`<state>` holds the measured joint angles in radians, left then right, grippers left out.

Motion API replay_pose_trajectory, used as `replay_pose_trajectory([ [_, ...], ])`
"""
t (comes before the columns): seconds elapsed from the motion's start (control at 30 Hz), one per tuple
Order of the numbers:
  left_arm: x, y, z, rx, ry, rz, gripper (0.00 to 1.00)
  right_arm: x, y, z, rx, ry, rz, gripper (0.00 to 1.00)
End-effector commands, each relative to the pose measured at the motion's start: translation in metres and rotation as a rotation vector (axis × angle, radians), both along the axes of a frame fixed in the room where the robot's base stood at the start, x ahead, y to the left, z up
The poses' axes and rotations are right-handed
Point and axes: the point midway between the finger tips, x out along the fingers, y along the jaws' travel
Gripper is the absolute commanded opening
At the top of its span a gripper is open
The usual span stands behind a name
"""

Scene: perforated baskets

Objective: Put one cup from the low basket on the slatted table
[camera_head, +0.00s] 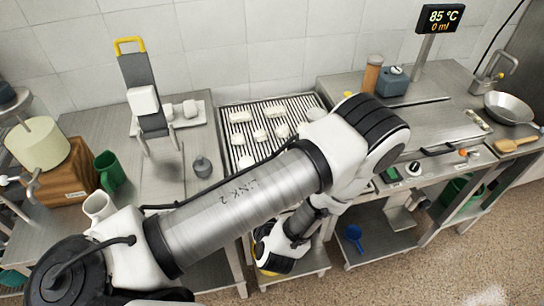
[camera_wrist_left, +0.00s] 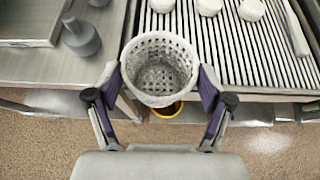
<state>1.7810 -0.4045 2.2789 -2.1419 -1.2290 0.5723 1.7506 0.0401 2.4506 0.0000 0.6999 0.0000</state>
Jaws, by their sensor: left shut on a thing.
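My left gripper (camera_wrist_left: 158,82) is shut on a white perforated cup (camera_wrist_left: 158,48), with one finger on each side of it. The cup is upright with its open mouth toward the wrist camera. In the left wrist view it overlaps the front left edge of the slatted table (camera_wrist_left: 232,62); its height above the table is hard to tell. In the head view the slatted table (camera_head: 228,128) lies behind my left arm, and the gripper's fingers and cup are hidden. A yellow-rimmed thing (camera_wrist_left: 166,112), possibly the low basket, shows partly below the cup. My right gripper is out of view.
Several small white pieces (camera_head: 260,135) stand on the slats, mostly toward the back. A grey bottle-like object (camera_head: 202,167) stands on the left counter. A green mug (camera_head: 110,172) and a white mug (camera_head: 98,207) are further left. The near slats look bare.

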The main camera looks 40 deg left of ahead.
Motion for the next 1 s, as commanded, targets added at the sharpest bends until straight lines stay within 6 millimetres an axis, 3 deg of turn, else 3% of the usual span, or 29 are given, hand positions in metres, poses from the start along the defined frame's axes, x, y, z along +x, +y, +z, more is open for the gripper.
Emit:
replay_pose_trajectory([
  [0.03, 0.007, 0.002, -0.017, 0.001, -0.006, 0.001, 0.59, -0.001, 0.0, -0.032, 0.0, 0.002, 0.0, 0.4],
  [0.33, 0.044, 0.014, -0.022, -0.001, -0.008, 0.003, 0.59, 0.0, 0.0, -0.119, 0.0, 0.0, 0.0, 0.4],
  [0.4, 0.066, 0.022, -0.01, -0.007, -0.006, 0.008, 0.59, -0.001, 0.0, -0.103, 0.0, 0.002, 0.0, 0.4],
  [0.6, 0.124, 0.04, -0.013, -0.002, -0.004, 0.005, 0.59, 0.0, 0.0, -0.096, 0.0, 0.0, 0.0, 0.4],
  [0.67, 0.135, 0.042, -0.015, -0.002, -0.002, 0.003, 0.59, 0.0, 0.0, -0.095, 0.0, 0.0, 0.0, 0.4],
  [0.77, 0.143, 0.045, -0.02, 0.001, 0.001, 0.002, 0.59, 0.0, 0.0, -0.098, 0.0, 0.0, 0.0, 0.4],
  [0.9, 0.143, 0.045, -0.046, 0.002, 0.002, 0.001, 0.59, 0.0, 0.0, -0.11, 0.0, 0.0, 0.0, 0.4],
  [1.0, 0.143, 0.045, -0.054, 0.001, 0.001, 0.001, 0.59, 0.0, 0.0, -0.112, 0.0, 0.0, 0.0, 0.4],
])
